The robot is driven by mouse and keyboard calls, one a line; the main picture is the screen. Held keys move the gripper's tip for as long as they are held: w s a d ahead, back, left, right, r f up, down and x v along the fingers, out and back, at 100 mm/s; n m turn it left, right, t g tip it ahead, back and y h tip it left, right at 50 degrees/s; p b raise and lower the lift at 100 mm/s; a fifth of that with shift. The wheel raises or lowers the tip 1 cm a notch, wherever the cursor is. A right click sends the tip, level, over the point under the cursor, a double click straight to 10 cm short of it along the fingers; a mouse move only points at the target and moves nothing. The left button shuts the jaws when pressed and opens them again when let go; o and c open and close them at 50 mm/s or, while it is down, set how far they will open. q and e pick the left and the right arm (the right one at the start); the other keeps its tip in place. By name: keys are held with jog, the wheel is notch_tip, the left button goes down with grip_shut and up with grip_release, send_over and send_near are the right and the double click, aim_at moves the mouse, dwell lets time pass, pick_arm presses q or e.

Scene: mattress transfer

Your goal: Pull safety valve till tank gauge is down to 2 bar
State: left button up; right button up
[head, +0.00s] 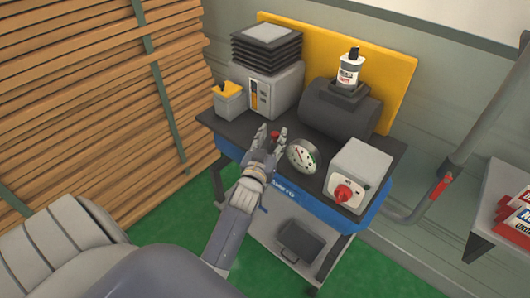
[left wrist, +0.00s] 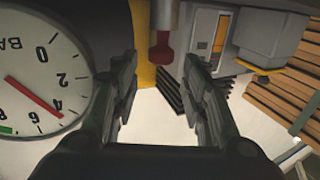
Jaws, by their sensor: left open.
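The red safety valve knob (head: 275,134) sits at the front edge of the black-topped bench, just left of the gauge. In the left wrist view the knob (left wrist: 160,48) shows on a grey stem between my fingertips, with gaps on both sides. My left gripper (head: 269,137) is open at the knob; it also shows in the left wrist view (left wrist: 160,75). The round tank gauge (head: 303,155) is right of the gripper. In the left wrist view the gauge (left wrist: 30,85) is partly cut off, its red needle pointing near 4 to 6. My right gripper is not in view.
A grey box with a red switch (head: 344,193) stands right of the gauge. A dark tank (head: 340,108) carries an oil can (head: 348,72). A grey machine (head: 267,85) and small yellow-topped box (head: 229,98) stand at the left. Stacked planks (head: 90,90) rise left of the bench.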

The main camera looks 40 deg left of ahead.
pick_arm(q)
jog(key=v, duration=0.9)
dwell(0.3)
